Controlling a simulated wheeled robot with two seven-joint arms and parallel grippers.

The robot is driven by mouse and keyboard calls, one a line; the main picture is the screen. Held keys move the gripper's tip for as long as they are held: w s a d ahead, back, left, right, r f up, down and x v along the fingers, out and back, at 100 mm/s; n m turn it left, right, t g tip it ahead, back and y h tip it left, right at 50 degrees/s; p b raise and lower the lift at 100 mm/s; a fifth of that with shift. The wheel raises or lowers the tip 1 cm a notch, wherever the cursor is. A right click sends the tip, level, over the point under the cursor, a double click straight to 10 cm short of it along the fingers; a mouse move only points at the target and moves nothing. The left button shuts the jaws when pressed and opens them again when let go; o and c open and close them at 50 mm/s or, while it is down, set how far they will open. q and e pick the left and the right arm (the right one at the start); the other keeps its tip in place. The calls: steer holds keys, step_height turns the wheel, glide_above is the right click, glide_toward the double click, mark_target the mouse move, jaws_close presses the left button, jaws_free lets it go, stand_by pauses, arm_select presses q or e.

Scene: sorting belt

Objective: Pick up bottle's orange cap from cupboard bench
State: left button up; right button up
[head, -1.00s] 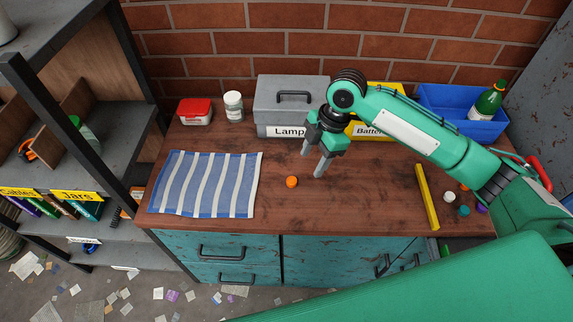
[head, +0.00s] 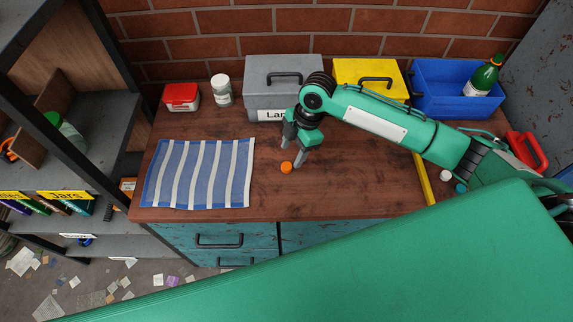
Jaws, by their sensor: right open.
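The orange cap (head: 286,167) lies on the dark wooden top of the cupboard bench (head: 340,188), right of the striped cloth. My right gripper (head: 292,156) is open and low over the bench, pointing down. Its two fingers are apart, one just behind the cap and one at the cap's right side. I cannot tell whether a finger touches the cap. A green bottle (head: 484,77) stands in the blue bin at the back right. My left gripper is not in view.
A blue-and-white striped cloth (head: 200,174) lies at left. A grey box (head: 274,72), a yellow box (head: 365,69) and a blue bin (head: 430,107) stand along the back. A yellow bar (head: 425,182) and a white cap (head: 446,175) lie at right.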

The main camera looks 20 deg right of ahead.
mark_target(287, 166)
steer(key=shift+p+x, duration=0.35)
steer(key=shift+x, duration=1.9)
steer(key=shift+s, duration=0.1)
steer(key=c, duration=0.9)
steer(key=shift+c, duration=0.6)
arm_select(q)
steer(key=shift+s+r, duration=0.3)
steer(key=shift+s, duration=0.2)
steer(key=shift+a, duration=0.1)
